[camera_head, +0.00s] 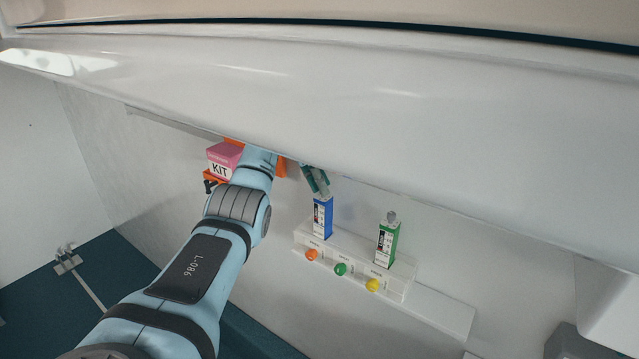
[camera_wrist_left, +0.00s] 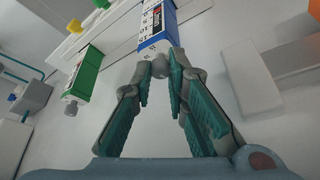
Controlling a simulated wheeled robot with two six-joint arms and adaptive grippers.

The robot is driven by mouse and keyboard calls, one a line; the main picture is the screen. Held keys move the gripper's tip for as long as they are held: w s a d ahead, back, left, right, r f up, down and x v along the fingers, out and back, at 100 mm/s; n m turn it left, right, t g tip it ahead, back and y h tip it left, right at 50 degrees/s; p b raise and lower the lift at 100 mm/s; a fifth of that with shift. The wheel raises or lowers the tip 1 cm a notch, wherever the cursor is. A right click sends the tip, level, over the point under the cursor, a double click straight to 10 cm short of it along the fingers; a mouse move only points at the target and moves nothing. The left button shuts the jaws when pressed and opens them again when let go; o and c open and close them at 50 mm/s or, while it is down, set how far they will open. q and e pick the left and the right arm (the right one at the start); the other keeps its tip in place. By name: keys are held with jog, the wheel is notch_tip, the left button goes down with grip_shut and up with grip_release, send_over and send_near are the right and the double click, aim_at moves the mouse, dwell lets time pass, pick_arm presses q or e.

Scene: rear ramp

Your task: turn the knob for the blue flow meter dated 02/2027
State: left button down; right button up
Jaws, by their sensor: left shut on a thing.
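The blue flow meter (camera_head: 322,218) stands upright on the white wall panel, and its date label is too small to read. My left gripper (camera_head: 317,188) reaches down from behind the white overhang to the top end of the blue meter. In the left wrist view, the gripper's fingertips (camera_wrist_left: 163,66) are closed around the grey knob at the end of the blue meter (camera_wrist_left: 155,25). My right gripper is not in view.
Orange (camera_head: 311,254), green (camera_head: 341,269) and yellow (camera_head: 373,285) round knobs sit on the panel's (camera_head: 405,283) front below the meters. A pink KIT box (camera_head: 225,158) is beside my left arm. The white overhang (camera_head: 330,90) runs close above the gripper.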

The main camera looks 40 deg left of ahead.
pick_arm(q)
jog(key=shift+m+h, duration=0.3)
jog(key=shift+m, duration=0.8)
jog(key=shift+g, duration=0.3)
jog(key=c, duration=1.6)
grip_release()
jog(key=shift+a, duration=0.1)
jog(key=shift+o, duration=0.2)
jog(key=v, duration=0.7)
jog(key=shift+r, duration=0.25)
jog(key=shift+s, duration=0.1)
